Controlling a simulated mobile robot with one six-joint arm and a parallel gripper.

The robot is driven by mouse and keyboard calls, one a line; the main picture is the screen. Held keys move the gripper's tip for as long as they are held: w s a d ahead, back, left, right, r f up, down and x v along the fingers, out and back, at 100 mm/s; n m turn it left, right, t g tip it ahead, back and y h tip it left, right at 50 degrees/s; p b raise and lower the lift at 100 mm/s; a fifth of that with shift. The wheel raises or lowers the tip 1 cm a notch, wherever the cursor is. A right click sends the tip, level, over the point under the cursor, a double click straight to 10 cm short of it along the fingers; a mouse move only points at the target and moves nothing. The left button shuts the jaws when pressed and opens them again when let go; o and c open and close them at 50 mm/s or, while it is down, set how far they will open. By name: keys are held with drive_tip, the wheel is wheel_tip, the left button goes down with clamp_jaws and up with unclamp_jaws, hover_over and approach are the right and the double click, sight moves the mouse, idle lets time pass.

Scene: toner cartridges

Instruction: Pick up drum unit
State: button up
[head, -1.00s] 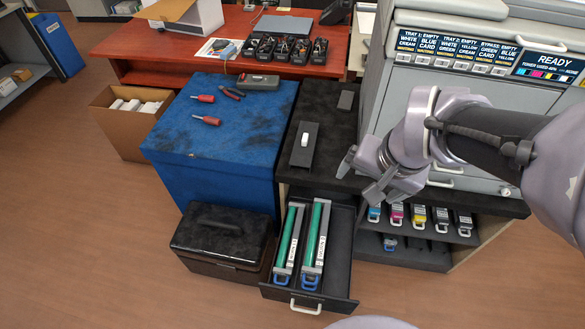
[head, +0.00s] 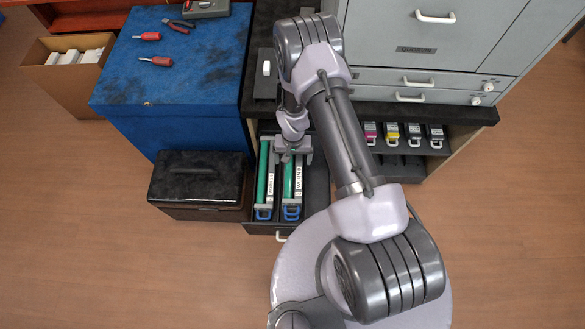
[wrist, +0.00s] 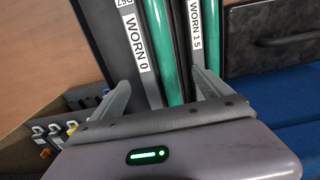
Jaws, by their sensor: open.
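Two green drum units lie side by side in an open black drawer (head: 318,185). The right drum unit (head: 288,182) is labelled WORN 0 in the wrist view (wrist: 164,45). The left drum unit (head: 263,180) shows in the wrist view (wrist: 216,30) with a label reading WORN 1 5. Both have blue handles at the front end. My gripper (head: 292,152) is open and empty above the right drum unit. In the wrist view its fingers (wrist: 163,92) lie on either side of that unit. I cannot tell how far above it they are.
A black case (head: 198,180) stands left of the drawer, beside a blue cabinet (head: 200,125) with screwdrivers and pliers on top. Right of the drawer, toner cartridges (head: 412,132) sit on a shelf under a grey printer (head: 430,50).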

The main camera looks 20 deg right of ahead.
sight(293, 164)
wheel_tip(293, 164, down, 6)
drive_tip(key=b, duration=0.2)
drive_tip(key=shift+f+b, duration=0.15)
drive_tip(key=shift+b, duration=0.15)
clamp_jaws()
